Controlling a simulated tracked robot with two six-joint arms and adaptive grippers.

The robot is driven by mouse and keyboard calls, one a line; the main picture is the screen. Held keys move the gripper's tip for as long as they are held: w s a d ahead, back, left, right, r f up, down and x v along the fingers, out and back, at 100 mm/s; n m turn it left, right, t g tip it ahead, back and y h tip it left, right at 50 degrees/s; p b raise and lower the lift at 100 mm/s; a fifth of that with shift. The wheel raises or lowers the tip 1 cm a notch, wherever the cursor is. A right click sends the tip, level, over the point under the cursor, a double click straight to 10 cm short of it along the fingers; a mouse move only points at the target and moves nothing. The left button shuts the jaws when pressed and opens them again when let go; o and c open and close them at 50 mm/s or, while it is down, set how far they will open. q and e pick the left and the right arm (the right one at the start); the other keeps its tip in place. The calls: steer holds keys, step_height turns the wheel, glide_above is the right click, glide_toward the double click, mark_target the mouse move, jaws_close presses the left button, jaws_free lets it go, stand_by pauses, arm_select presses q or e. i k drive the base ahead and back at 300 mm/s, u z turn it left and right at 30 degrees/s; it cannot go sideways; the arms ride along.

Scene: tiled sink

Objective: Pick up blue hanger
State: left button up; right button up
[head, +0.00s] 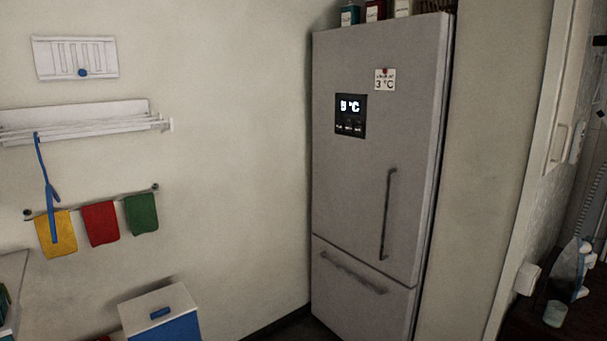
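The blue hanger (50,190) hangs on the left wall in the head view, seen nearly edge-on. Its hook is over the front of the white wall rack (85,117), and its lower end overlaps the yellow cloth in the picture. I cannot tell whether it touches the cloth. Neither of my grippers is in view.
Yellow (62,235), red (100,223) and green (141,214) cloths hang on a rail below the rack. A white-topped box (150,302) with blue front stands below. A grey fridge (375,170) stands in the corner. An iron (572,265) stands at right.

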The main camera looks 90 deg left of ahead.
mark_target(51, 191)
steer(key=z, duration=0.4)
steer(key=i, duration=0.5)
steer(key=u, duration=2.4)
steer(key=i, duration=0.2)
steer(key=u, duration=1.75)
steer(key=k, duration=0.65)
steer(key=u, duration=0.2)
steer(key=i, duration=2)
steer(key=z, duration=0.35)
